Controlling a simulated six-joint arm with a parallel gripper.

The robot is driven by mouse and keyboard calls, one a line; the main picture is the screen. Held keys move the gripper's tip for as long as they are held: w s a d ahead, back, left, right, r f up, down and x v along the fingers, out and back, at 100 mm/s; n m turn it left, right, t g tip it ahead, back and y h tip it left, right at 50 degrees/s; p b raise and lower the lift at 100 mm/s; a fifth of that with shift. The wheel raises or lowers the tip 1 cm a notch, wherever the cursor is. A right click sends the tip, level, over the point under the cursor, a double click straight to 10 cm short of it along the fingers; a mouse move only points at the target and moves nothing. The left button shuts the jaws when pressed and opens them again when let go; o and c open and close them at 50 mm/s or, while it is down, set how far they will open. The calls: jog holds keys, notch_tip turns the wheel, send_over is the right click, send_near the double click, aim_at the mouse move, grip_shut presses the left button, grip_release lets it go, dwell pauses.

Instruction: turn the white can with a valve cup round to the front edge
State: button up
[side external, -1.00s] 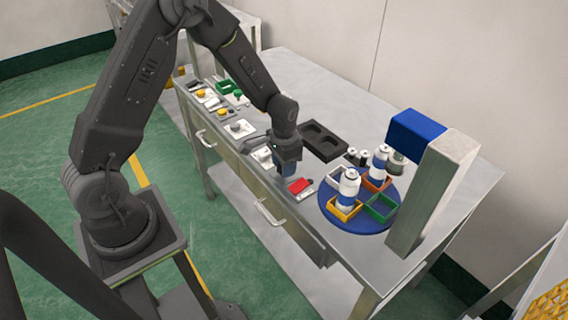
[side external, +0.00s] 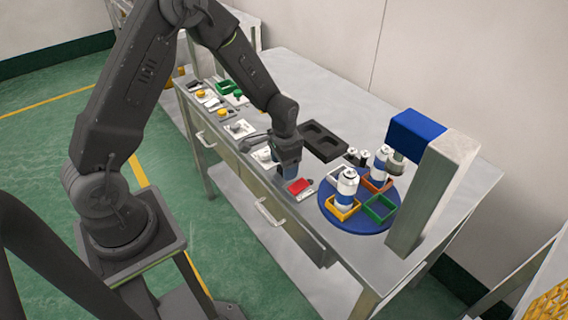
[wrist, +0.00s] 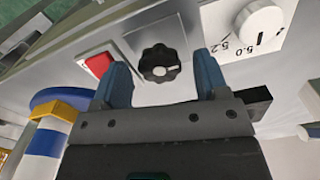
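A blue turntable (side external: 345,226) carries yellow, orange, white and green square nests. A white can with a blue band (side external: 347,184) stands upright in the yellow nest (side external: 343,212) at the front left. A second similar can (side external: 381,160) stands farther back by the orange nest (side external: 377,184). I cannot tell which can has a valve cup. My gripper (side external: 288,172) is left of the turntable, low over the table's front strip. In the wrist view my gripper (wrist: 161,66) is open, its blue fingers either side of a black knob (wrist: 160,64), with gaps.
A red switch (side external: 299,187) lies between my gripper and the turntable. A white dial panel (wrist: 258,22) is beside the knob. A pillar with a blue head (side external: 417,124) stands over the turntable's right side. A black tray (side external: 323,143) lies behind my gripper. The back left tabletop is clear.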

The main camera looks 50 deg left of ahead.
notch_tip(320, 180, up, 14)
dwell(0.7)
jog(key=s+d+r+n+t, duration=0.1)
jog(key=s+d+r+t, duration=0.1)
jog(key=s+r, duration=0.4)
jog(key=s+d+r+n+t, duration=0.1)
jog(key=s+d+r+t, duration=0.2)
jog(key=s+r, duration=0.4)
jog(key=s+d, duration=0.1)
jog(key=s, duration=0.6)
jog(key=shift+d+t, duration=0.2)
jog(key=shift+t, duration=0.1)
